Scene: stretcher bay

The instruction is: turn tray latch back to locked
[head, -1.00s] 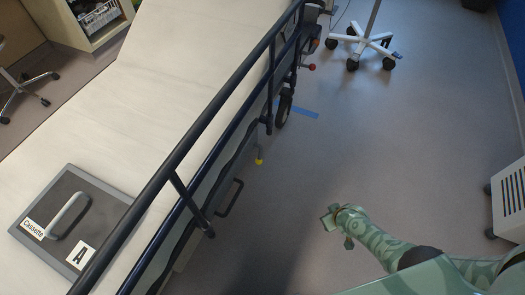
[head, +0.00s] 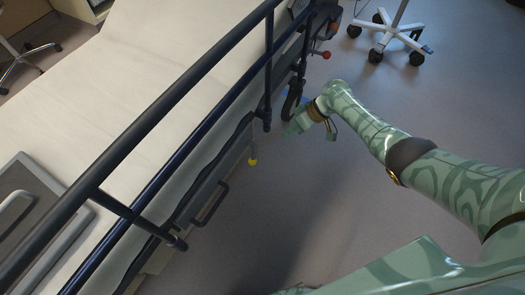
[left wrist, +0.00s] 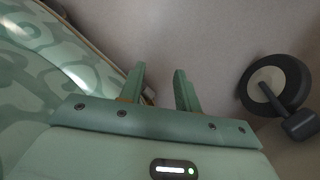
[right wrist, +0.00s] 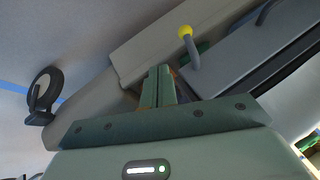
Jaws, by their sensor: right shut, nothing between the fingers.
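The tray latch is a short lever with a yellow knob (head: 252,161), hanging at the side of the stretcher near a black tray handle (head: 211,204). In the right wrist view the yellow knob (right wrist: 186,31) and its grey stem stand just beyond and right of the fingertips, apart from them. My right gripper (head: 311,120) is right of and beyond the knob in the head view; its fingers (right wrist: 158,72) are shut together with nothing between them. My left gripper (left wrist: 160,78) is open and empty over the floor, and is out of the head view.
The stretcher's dark side rail (head: 160,165) runs diagonally above the latch. A cassette plate (head: 42,185) lies on the mattress at left. A wheeled stand (head: 388,38) is at the back right. A caster (left wrist: 274,86) shows in the left wrist view.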

